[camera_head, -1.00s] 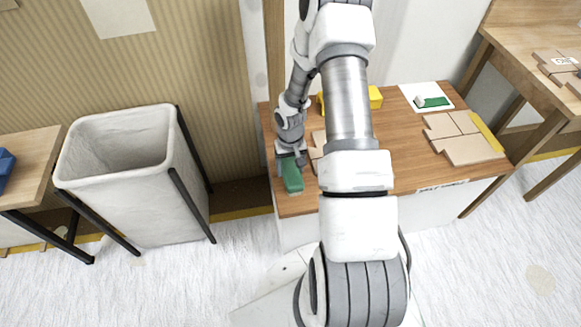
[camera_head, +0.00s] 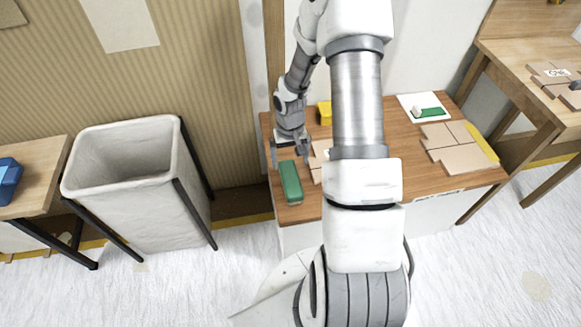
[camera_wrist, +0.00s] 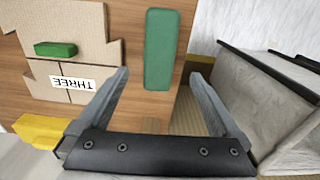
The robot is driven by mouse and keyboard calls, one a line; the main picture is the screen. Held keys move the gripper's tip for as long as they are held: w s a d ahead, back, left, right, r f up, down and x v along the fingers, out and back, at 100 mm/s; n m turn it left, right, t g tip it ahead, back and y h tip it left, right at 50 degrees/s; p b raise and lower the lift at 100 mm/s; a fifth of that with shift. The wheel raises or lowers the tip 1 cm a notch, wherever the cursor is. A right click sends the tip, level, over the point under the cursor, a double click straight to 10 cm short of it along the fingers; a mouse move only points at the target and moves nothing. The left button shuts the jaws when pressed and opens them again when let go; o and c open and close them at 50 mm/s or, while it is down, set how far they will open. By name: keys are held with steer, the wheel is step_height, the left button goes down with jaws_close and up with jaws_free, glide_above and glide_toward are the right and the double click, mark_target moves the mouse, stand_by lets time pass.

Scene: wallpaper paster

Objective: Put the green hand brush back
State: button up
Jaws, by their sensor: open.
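A long green block-shaped thing, seemingly the green hand brush (camera_head: 290,182), lies at the left front corner of the wooden table (camera_head: 410,178). A pale lower edge shows at its near end. It also shows in the wrist view (camera_wrist: 160,48), lying lengthwise ahead of the fingers. My gripper (camera_head: 290,158) is open and empty, at the far end of the green thing. In the wrist view the open fingers (camera_wrist: 160,74) stand apart with the green thing beyond and between their tips. No finger visibly touches it.
Cardboard pieces (camera_wrist: 85,20) labelled THREE, with a small green block (camera_wrist: 55,49), lie beside it. A white sheet (camera_head: 408,102) with a green-and-white item and more cardboard (camera_head: 460,152) lie farther right. A grey bin (camera_head: 135,205) stands left of the table.

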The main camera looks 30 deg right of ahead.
step_height(320, 180, up, 17)
steer(key=a+p, duration=0.2)
steer(key=s+a+r+n+t, duration=0.1)
steer(key=s+a+r, duration=0.15)
steer(key=r, duration=0.35)
steer(key=s+a+r+t+h, duration=0.1)
steer(key=s+a+r+t, duration=0.1)
steer(key=s+r, duration=0.3)
steer(key=s+a+r+n+t, duration=0.1)
steer(key=s+a+r, duration=0.15)
steer(key=r, duration=0.45)
steer(key=s+a+r+t, duration=0.2)
steer(key=s+a+r, duration=0.15)
steer(key=s, duration=0.55)
step_height(320, 180, up, 13)
steer(key=y+p, duration=0.1)
steer(key=p, duration=1.1)
steer(key=shift+w+r+n+p, duration=0.15)
steer(key=shift+n+p, duration=0.2)
steer(key=shift+n, duration=0.05)
